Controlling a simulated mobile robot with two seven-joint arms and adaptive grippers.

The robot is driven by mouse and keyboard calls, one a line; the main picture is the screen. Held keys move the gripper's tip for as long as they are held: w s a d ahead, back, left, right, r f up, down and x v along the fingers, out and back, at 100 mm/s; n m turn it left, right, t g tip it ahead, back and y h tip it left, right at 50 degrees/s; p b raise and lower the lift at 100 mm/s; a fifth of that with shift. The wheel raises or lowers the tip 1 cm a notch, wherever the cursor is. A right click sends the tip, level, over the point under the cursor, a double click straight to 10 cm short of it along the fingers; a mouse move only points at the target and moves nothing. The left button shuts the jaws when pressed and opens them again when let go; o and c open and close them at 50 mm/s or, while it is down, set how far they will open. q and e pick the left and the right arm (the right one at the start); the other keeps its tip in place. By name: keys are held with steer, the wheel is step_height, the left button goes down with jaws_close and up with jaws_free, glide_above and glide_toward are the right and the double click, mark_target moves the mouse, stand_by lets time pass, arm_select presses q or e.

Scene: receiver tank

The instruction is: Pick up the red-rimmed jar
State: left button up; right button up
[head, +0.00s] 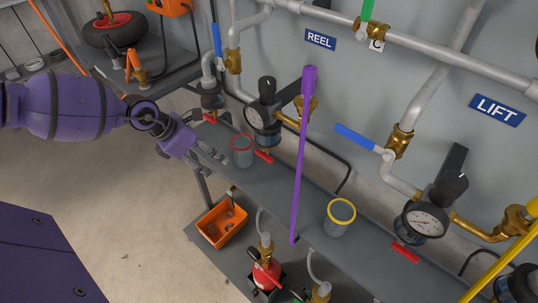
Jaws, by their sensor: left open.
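The red-rimmed jar (243,152) is a clear grey cup with a red rim. It stands upright on the narrow grey shelf (283,185), left of the purple bar. My left gripper (220,146) comes in from the left with its fingers pointing right. It is open and empty, just left of the jar, and the fingertips look close to it; whether they touch cannot be told. My right gripper is not in view.
A yellow-rimmed jar (340,216) stands farther right on the shelf. A purple bar (303,150) rises between the jars. A pressure gauge (262,117) and red handle (264,156) are close behind the red-rimmed jar. An orange bin (222,222) sits below.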

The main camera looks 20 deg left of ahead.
mark_target(244, 151)
arm_select(q)
steer(key=shift+m+g+y, duration=0.4)
steer(key=shift+m+g, duration=0.2)
steer(key=shift+m, duration=0.2)
steer(key=w+d, duration=0.1)
steer(key=w+d+f, duration=0.1)
steer(key=w+d, duration=0.2)
steer(key=w, duration=0.1)
steer(key=shift+w+d+f, duration=0.15)
steer(key=shift+w+f, duration=0.05)
steer(key=shift+f, duration=0.1)
steer(key=shift+w+d, duration=0.85)
steer(key=shift+w, duration=0.25)
steer(key=shift+b+x, duration=0.3)
steer(key=shift+x, duration=0.85)
steer(key=shift+w+d+f, duration=0.25)
steer(key=shift+w+f, duration=0.05)
steer(key=shift+f, duration=0.05)
